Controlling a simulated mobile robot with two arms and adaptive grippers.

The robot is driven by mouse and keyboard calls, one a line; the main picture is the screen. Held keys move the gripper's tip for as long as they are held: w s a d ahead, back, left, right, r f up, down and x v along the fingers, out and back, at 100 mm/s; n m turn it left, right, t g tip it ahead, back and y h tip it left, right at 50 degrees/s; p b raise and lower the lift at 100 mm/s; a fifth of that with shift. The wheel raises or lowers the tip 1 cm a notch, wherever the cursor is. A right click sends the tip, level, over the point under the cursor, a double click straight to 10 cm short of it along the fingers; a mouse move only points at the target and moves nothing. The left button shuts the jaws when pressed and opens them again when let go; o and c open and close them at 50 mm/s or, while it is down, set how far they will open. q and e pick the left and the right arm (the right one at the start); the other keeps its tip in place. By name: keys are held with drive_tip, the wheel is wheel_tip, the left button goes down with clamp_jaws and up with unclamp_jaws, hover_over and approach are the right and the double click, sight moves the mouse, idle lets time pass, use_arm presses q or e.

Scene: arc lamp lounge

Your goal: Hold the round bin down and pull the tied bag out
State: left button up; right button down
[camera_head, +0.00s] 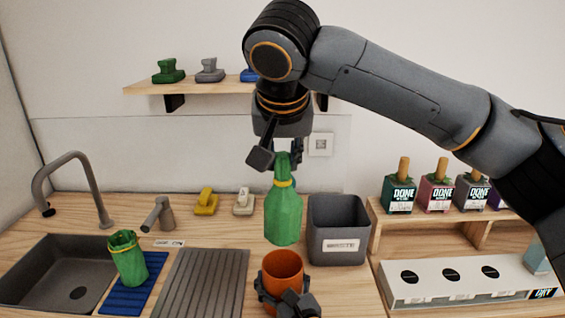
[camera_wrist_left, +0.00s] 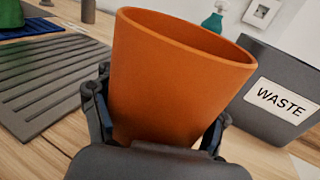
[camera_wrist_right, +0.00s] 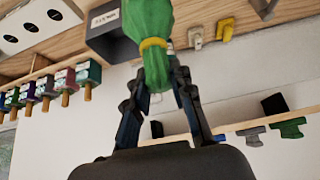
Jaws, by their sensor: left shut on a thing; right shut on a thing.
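The round orange bin (camera_head: 283,268) stands upright on the wooden counter; it fills the left wrist view (camera_wrist_left: 175,75). My left gripper (camera_head: 288,302) is shut around its lower part, one finger on each side. The tied green bag (camera_head: 283,217) has a yellow tie at its neck and hangs above the bin, its bottom clear of the rim. My right gripper (camera_head: 280,160) is shut on the bag's gathered top, above the tie. The right wrist view shows the bag (camera_wrist_right: 152,20) between its fingers. The bin's inside is mostly hidden.
A dark grey waste bin (camera_head: 338,232) stands right of the hanging bag. A ribbed grey board (camera_head: 205,283), a green bag-like item (camera_head: 128,260) on a blue mat (camera_head: 125,300) and a sink (camera_head: 60,275) lie left. A white box (camera_head: 455,285) and shelf with boxes stand right.

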use_arm(q)
drive_tip(key=o, duration=1.6)
